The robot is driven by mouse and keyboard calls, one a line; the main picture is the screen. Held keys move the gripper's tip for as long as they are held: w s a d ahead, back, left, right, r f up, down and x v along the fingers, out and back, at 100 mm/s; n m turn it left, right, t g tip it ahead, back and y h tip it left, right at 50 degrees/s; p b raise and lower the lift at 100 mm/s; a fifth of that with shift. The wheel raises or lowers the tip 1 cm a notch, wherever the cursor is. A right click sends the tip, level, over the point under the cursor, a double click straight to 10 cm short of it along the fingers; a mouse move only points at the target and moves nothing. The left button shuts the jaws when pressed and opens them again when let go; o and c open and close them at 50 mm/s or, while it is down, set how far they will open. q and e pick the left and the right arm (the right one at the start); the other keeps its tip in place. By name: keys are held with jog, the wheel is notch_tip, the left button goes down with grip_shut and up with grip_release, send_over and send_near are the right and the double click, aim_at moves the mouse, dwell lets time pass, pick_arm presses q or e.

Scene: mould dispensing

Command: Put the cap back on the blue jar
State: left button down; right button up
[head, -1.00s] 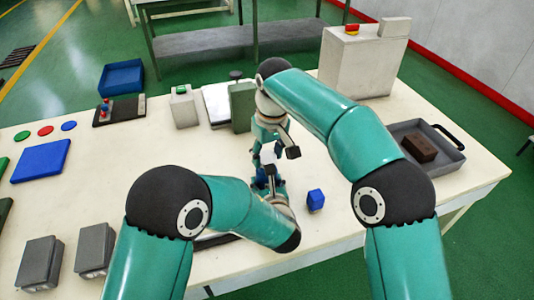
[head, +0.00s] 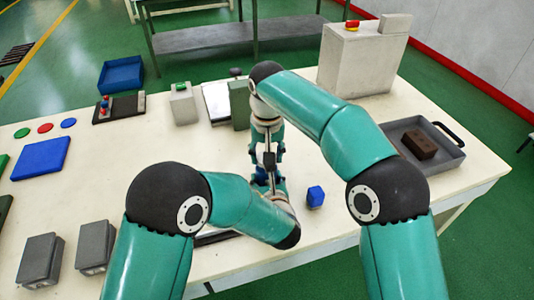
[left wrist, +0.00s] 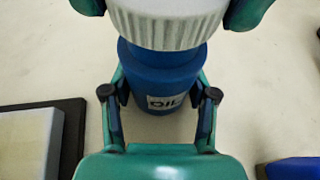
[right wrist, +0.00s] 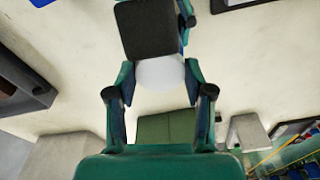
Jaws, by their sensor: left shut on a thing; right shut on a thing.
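The blue jar (left wrist: 165,85) bears an OIL label and stands upright in the left wrist view. My left gripper (left wrist: 160,98) is shut around its body, one finger on each side. The white ribbed cap (left wrist: 168,22) is directly above the jar, over its neck; whether it is seated or threaded I cannot tell. My right gripper (right wrist: 160,88) is shut on the cap, which also shows white between its fingers in the right wrist view (right wrist: 160,74). In the head view my left gripper (head: 268,183) is below my right gripper (head: 266,145), and both mostly hide jar and cap.
A small blue block (head: 315,197) lies just right of the grippers. A grey tray (head: 448,158) with a brown block (head: 420,145) is at the right. A green-grey box (head: 239,105) stands behind the grippers.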

jog(key=m, duration=0.4)
jog(key=shift+a+h, duration=0.15)
jog(key=shift+h, duration=0.15)
jog(key=m, duration=0.5)
jog(key=shift+w+a, duration=0.1)
jog(key=m, duration=0.4)
jog(key=shift+w+m+g+h, duration=0.1)
jog(key=shift+m+g+h, duration=0.2)
jog(key=shift+g+h, duration=0.1)
jog(key=m, duration=0.4)
pick_arm(q)
jog(key=shift+d, duration=0.1)
pick_arm(e)
jog(key=o, duration=1.1)
